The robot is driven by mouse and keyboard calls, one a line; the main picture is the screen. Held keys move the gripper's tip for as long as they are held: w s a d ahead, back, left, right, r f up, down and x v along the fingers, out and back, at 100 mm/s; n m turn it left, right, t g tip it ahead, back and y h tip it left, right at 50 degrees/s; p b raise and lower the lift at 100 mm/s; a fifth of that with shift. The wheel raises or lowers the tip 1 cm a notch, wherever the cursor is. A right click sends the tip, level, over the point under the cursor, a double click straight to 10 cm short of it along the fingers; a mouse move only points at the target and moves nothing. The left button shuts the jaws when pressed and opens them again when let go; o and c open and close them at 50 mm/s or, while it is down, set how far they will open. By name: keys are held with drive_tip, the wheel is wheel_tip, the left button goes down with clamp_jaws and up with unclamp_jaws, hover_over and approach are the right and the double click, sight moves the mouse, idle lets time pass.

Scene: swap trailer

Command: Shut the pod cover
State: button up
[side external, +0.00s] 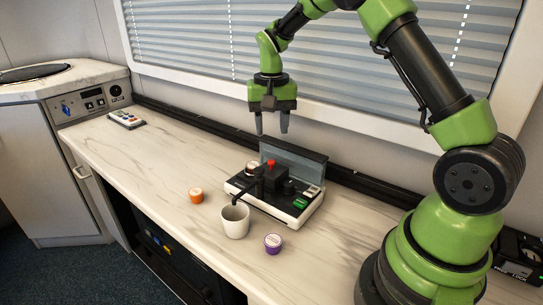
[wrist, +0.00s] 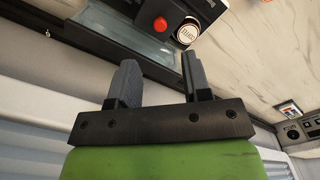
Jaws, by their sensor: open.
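A low black-and-white coffee machine (side external: 301,215) sits on the counter. A grey see-through cover (side external: 300,165) stands raised along its back edge; it also shows in the wrist view (wrist: 160,50). A red knob (side external: 271,163) is on top of the machine, and beside it is a round white-topped pod (wrist: 187,32). My gripper (side external: 271,131) is open and empty, pointing down above the back of the machine. A gap shows between its fingertips and the cover in the side view. In the wrist view the fingers (wrist: 157,62) are apart with nothing between them.
A white cup (side external: 235,223) stands at the machine's front, under its spout. An orange pod (side external: 196,196) and a purple pod (side external: 273,244) lie on the counter (side external: 150,170). The window blinds (side external: 200,50) are close behind my gripper.

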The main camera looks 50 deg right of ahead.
sight(271, 161)
wheel_tip(271, 161, down, 8)
drive_tip(key=shift+f, duration=0.1)
drive_tip(key=shift+c, duration=0.2)
clamp_jaws()
